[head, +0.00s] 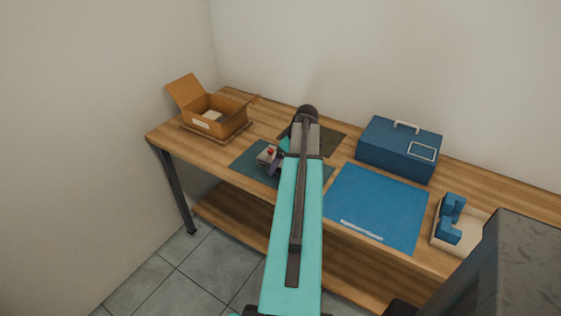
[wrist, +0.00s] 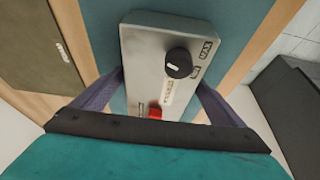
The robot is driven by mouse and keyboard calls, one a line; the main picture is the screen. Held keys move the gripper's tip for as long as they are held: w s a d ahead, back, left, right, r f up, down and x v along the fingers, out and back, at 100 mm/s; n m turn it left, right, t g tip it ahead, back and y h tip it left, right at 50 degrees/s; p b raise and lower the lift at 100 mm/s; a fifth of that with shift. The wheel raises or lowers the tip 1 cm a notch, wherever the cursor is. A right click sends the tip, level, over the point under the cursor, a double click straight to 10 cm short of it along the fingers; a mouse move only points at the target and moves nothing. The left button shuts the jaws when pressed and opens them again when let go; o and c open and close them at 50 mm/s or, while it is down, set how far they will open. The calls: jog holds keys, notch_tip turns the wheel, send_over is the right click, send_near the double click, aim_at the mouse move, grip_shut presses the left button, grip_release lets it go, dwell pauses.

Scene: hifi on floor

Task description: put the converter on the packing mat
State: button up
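The converter (wrist: 165,65) is a silver-grey box with a black knob, a red switch and small labels. In the head view the converter (head: 266,154) shows at the dark teal mat (head: 247,168), partly covered by my arm. My gripper (wrist: 162,78) has purple fingers on both long sides of it, with no gap visible at either fingertip. Whether the converter rests on the mat or hangs just above it is not clear. No mat carries a name I can read; a large blue mat (head: 378,200) with a pale strip lies bare to the right.
An open cardboard box (head: 216,122) stands at the left. A dark olive mat (head: 325,140) lies behind my arm. A blue case (head: 400,150) stands at the back right. A beige tray (head: 455,240) with a blue holder (head: 450,215) is near the right.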

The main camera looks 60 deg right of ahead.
jog(key=shift+r, duration=0.2)
jog(key=b+v, duration=0.1)
jog(key=v, duration=1.1)
jog(key=shift+b, duration=0.4)
dwell(0.6)
